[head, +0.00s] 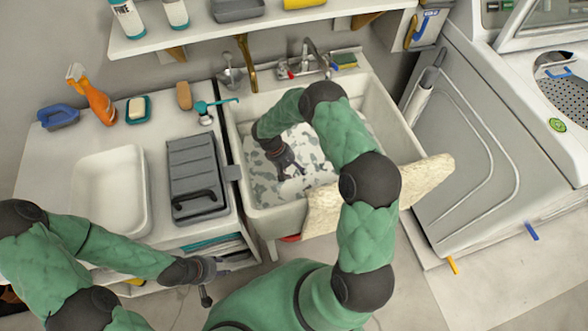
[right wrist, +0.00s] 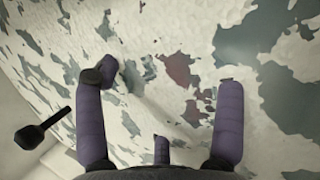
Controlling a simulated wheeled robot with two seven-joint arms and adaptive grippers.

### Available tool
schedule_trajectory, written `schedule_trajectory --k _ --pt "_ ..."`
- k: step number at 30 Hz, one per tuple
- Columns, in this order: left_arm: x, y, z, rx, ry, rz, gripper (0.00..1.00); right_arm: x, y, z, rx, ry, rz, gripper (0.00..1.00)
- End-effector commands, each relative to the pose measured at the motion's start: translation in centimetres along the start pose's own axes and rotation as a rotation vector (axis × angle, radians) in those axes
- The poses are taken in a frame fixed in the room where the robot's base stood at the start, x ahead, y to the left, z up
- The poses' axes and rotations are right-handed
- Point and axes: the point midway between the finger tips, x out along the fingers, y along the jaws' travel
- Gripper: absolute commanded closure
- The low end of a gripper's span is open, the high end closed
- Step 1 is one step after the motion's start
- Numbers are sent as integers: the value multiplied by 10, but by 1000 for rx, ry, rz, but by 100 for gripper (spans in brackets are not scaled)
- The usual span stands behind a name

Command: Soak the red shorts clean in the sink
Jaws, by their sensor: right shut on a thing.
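The white sink (head: 258,217) holds water covered with patchy white foam (head: 312,150). My right gripper (head: 290,170) is down inside the sink at the foam. In the right wrist view its purple fingers (right wrist: 160,110) stand apart around what they hold, which the foam mostly hides. A dark reddish patch, seemingly the red shorts (right wrist: 180,70), shows through the foam just beyond the fingers; the rest of them is hidden. My left gripper (head: 213,282) is in front of the counter, empty, with its fingers apart.
A cream towel (head: 425,182) hangs over the sink's front right edge. A faucet (head: 318,55) stands behind. Left are a grey washboard-like box (head: 192,160), white basin (head: 75,195) and orange spray bottle (head: 95,100). A washing machine (head: 470,150) stands right; a shelf (head: 215,30) runs above.

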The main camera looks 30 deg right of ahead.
Motion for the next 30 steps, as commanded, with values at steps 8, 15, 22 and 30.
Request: schedule_trajectory --k 8,15,22,30 --pt "0 0 0 0 0 0 60 2 0 -1 1 1 0 68" --pt "0 0 0 0 0 0 60 2 0 -1 1 1 0 3" --pt "0 0 0 0 0 0 60 2 0 -1 1 0 0 3" --pt "0 0 0 0 0 0 60 -13 0 -2 2 2 1 3"
